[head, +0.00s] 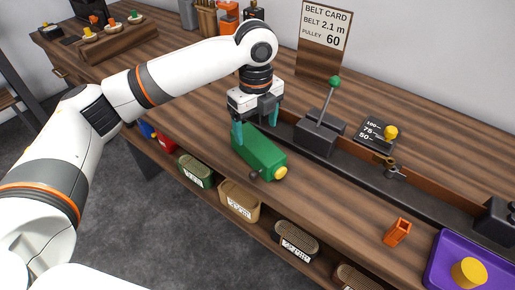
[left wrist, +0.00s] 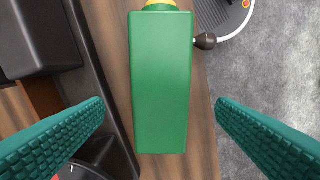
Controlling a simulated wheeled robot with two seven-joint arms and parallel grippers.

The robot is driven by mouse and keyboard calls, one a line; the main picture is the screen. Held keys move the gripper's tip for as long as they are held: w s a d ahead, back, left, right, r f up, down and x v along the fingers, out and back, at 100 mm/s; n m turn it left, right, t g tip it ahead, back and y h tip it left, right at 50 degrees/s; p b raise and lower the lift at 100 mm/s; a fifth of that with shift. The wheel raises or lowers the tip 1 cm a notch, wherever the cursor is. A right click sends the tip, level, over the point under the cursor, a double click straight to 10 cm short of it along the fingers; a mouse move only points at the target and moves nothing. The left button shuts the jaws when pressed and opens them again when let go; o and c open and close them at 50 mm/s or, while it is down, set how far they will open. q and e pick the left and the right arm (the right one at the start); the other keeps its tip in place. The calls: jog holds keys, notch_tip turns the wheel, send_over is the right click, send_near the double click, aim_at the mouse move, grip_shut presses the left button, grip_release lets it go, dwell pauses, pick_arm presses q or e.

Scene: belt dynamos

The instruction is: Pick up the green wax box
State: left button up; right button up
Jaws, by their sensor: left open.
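A green box (head: 262,155) with a yellow end and a dark ball knob on its side sits at the near edge of the wooden bench. It also fills the middle of the left wrist view (left wrist: 160,85), its long side running up the picture. My left gripper (head: 256,126) is over its far end, open, with teal fingers on either side. In the left wrist view, a gap shows between the box and each finger. A smaller green container (head: 196,171) with a dark top and white label sits on the shelf below. My right gripper is not in view.
A dark rail with a green-knobbed lever (head: 333,83) runs behind the green box. An orange holder (head: 397,232) and a purple tray (head: 443,268) with a yellow cylinder (head: 469,271) are at the right. A belt card (head: 323,28) stands at the back.

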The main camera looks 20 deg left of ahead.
aim_at(257, 142)
pick_arm(q)
jog(key=f, duration=0.5)
jog(key=shift+s+d, duration=0.15)
jog(key=shift+s, duration=0.1)
jog(key=shift+f, duration=0.35)
jog(key=shift+c, duration=0.3)
jog(key=c, duration=0.3)
jog(key=shift+w+r, duration=0.1)
jog(key=shift+r, duration=0.05)
jog(key=c, duration=1)
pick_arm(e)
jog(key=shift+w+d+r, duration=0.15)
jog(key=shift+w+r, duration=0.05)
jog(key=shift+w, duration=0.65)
